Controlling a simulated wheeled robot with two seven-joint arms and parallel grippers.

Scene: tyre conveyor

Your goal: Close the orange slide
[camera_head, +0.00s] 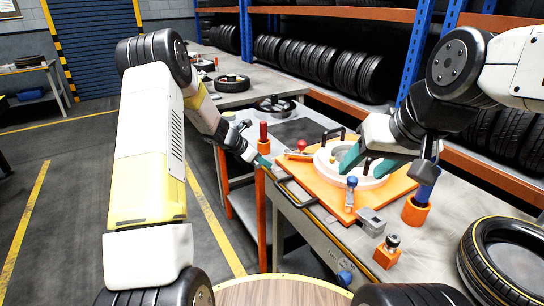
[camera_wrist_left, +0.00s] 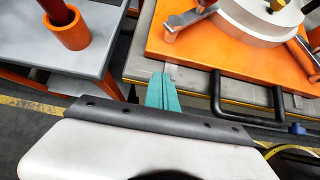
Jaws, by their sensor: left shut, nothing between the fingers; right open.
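The orange slide (camera_head: 330,196) is a flat orange plate on the workbench, bearing a white ring (camera_head: 325,165) and small clamps. It also shows in the left wrist view (camera_wrist_left: 186,52). A black bar handle (camera_wrist_left: 232,119) sticks out at the bench's front edge. My left gripper (camera_head: 263,163) has its teal fingers shut and empty beside the plate's left corner; in the left wrist view its fingertips (camera_wrist_left: 162,76) are left of the handle. I cannot tell whether they touch anything. My right gripper (camera_head: 362,172) is open over the white ring, its teal fingers partly covering it.
A red post in an orange cup (camera_head: 263,146) stands left of the slide. A blue-topped orange holder (camera_head: 416,211) and a grey clamp block (camera_head: 371,222) stand to its right. A tyre (camera_head: 480,262) lies at the right. Tyre racks (camera_head: 320,62) line the back. The left floor is clear.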

